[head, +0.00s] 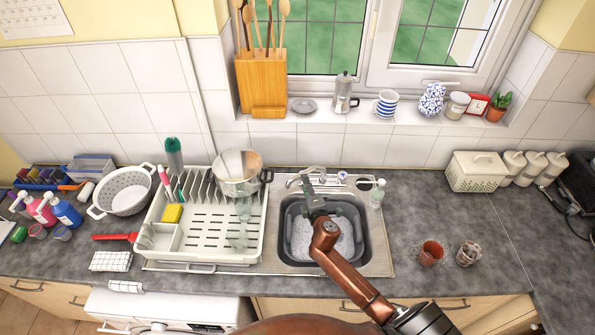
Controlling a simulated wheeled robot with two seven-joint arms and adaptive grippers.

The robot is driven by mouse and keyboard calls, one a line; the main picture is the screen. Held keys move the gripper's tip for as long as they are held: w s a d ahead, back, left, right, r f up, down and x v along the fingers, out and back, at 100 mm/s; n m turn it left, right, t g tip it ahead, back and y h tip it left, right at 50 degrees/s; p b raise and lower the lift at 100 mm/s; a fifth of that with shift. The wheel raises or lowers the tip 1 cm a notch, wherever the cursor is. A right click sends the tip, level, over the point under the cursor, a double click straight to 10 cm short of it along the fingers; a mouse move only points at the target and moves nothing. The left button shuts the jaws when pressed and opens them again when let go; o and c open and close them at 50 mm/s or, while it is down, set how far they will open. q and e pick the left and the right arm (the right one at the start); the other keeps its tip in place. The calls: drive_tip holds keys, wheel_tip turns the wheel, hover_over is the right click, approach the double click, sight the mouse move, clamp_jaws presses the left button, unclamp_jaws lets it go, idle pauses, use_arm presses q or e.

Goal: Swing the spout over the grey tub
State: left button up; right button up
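The metal tap with its spout (296,181) stands at the back edge of the steel sink. The spout appears to point left, near the tub's back left corner. The grey tub (355,213) sits in the dark sink bowl with pale suds in it. My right gripper (309,186) is at the tap, over the back of the tub, its arm reaching in from the lower right across the tub. It is close to the spout; whether it touches it, and whether its fingers are open or shut, is hard to see. My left gripper is not in view.
A white dish rack (204,254) with a steel pot (238,172) stands left of the sink. A soap bottle (377,193) stands at the sink's back right corner. A windowsill runs behind.

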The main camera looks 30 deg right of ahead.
drive_tip(key=shift+x, duration=3.25)
drive_tip(key=shift+a+r, duration=0.1)
drive_tip(key=shift+a, duration=0.1)
drive_tip(key=c, duration=0.7)
clamp_jaws()
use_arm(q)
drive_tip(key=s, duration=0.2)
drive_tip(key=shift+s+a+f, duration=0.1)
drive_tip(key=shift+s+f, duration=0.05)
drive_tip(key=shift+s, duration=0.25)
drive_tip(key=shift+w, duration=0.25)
